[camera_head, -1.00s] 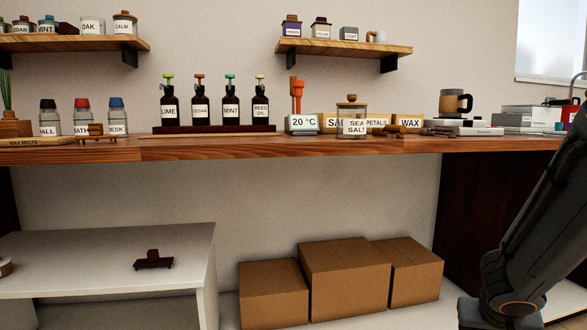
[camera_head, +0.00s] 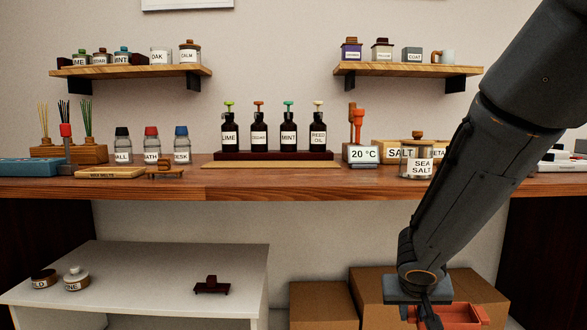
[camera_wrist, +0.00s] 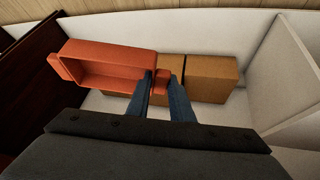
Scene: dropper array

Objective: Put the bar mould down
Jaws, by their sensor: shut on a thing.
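The bar mould (camera_wrist: 95,68) is an orange-red rectangular open tray with a small tab at its right end. My gripper (camera_wrist: 162,82) is shut on that tab in the wrist view and holds the mould in the air. In the head view the mould (camera_head: 455,313) shows low at the right, in front of the cardboard boxes and below the worktop's level. My gripper (camera_head: 428,312) is at its left end there, partly cut by the frame's lower edge.
The wooden worktop (camera_head: 300,182) carries bottles, jars and reed diffusers. A bare board (camera_head: 257,166) lies before the dropper bottles. A low white table (camera_head: 150,262) at lower left has two jars and a dark stamp-like piece (camera_head: 211,286). Cardboard boxes (camera_head: 323,303) stand below the worktop.

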